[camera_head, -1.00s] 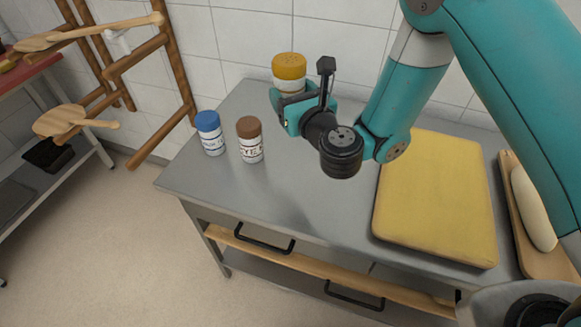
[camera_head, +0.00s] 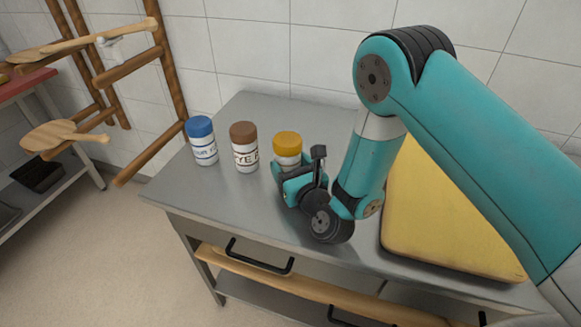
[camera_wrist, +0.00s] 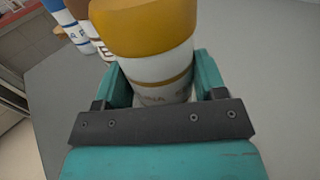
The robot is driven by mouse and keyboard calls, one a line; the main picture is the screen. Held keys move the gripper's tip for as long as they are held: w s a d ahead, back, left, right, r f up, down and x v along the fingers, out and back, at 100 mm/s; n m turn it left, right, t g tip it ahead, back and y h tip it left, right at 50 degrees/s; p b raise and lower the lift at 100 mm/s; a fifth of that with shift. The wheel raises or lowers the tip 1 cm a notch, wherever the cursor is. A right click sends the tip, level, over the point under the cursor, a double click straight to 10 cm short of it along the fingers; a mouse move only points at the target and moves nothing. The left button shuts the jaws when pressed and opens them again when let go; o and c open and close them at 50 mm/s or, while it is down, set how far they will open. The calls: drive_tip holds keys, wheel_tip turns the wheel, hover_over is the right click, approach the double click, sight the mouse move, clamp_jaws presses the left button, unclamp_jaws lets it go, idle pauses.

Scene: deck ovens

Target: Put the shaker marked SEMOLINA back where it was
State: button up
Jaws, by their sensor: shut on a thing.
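The yellow-capped shaker (camera_head: 287,147) stands upright at the right end of a row of shakers on the steel table. My gripper (camera_head: 284,172) is shut around its white body from the front right. In the wrist view the shaker (camera_wrist: 155,68) sits between the teal fingers, and its label is partly hidden, with only a few end letters showing. I cannot tell whether its base touches the table. The brown-capped shaker (camera_head: 244,148), with letters like "YE", is just left of it, and the blue-capped shaker (camera_head: 202,142) is further left.
The steel table (camera_head: 190,195) is clear in front of the shakers and behind them. A yellow padded slab (camera_head: 440,220) lies on the right, partly behind my arm. A wooden rack (camera_head: 150,75) with peels stands at the left by the tiled wall.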

drive_tip(key=shift+f+b, duration=0.3)
drive_tip(key=o, duration=1)
drive_tip(key=shift+o, duration=0.2)
drive_tip(key=shift+r, duration=0.1)
